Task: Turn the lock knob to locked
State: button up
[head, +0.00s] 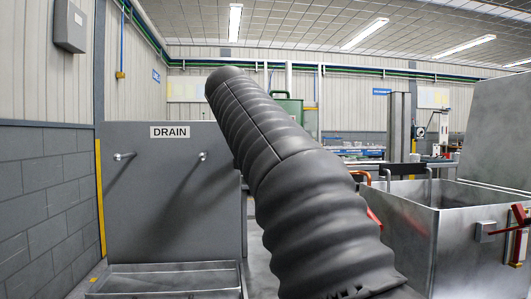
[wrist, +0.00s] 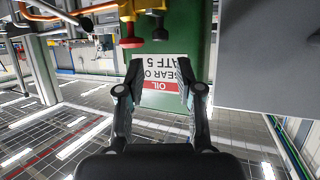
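I cannot tell for sure which part is the lock knob. In the wrist view, which is upside down, a red knob (wrist: 131,40) and a black knob (wrist: 160,34) show at the top, by brass fittings on a green unit (wrist: 232,60). The unit has a white and red oil label (wrist: 160,72). My gripper (wrist: 160,70) is open, its two fingers apart in front of the label, with nothing visible between them. The knobs appear beyond the fingertips, apart from them. In the head view my black-sleeved arm hides my gripper and most of the green unit (head: 290,105).
A grey DRAIN panel (head: 150,200) with two pegs stands at left above a shallow metal tray (head: 165,284). A metal tank (head: 408,225) with a red-handled lever (head: 520,214) stands at right. A grey panel (wrist: 270,60) is close at right in the wrist view.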

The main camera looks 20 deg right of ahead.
jog(key=x, duration=0.9)
jog(key=shift+p, duration=0.3)
jog(key=shift+w+f, duration=0.1)
grip_shut()
